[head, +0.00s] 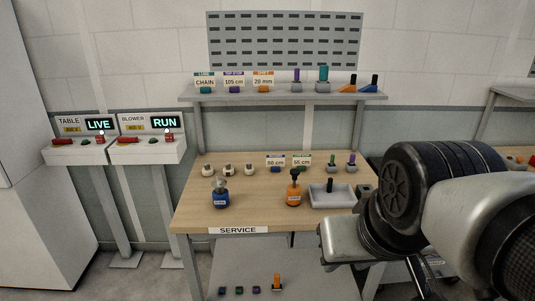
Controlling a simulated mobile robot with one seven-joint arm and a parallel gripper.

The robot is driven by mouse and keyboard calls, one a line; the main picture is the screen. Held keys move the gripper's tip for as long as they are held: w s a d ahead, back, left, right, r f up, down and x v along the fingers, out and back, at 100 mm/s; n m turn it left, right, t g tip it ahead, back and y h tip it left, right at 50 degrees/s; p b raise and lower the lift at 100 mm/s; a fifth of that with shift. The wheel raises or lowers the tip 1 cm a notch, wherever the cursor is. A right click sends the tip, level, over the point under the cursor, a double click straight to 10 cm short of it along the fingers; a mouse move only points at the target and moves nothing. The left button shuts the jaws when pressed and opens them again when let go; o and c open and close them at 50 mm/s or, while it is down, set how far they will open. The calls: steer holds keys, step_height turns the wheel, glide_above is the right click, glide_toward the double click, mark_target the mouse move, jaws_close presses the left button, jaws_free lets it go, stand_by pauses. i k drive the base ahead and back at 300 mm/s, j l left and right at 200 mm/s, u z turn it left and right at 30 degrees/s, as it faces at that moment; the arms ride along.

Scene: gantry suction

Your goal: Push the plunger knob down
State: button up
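Two small devices with knobs on top stand upright on the wooden service table (253,215). A blue one (221,200) with a grey knob (220,182) is at the front left. An orange one (294,197) with a black knob (295,174) is near the middle. I cannot tell from their labels which knob is the plunger knob. My gripper (342,242) is at the table's front right corner, to the right of both devices and apart from them. Its fingers cannot be made out, so its opening is unclear.
A pale tray (331,198) holding a dark upright peg stands right of the orange device. Several small fittings and cards line the table's back. A shelf (285,95) with labelled parts hangs above. Two control boxes (147,150) stand left. The table's front left is clear.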

mark_target(294, 172)
steer(key=i+l, duration=0.1)
steer(key=i, duration=1)
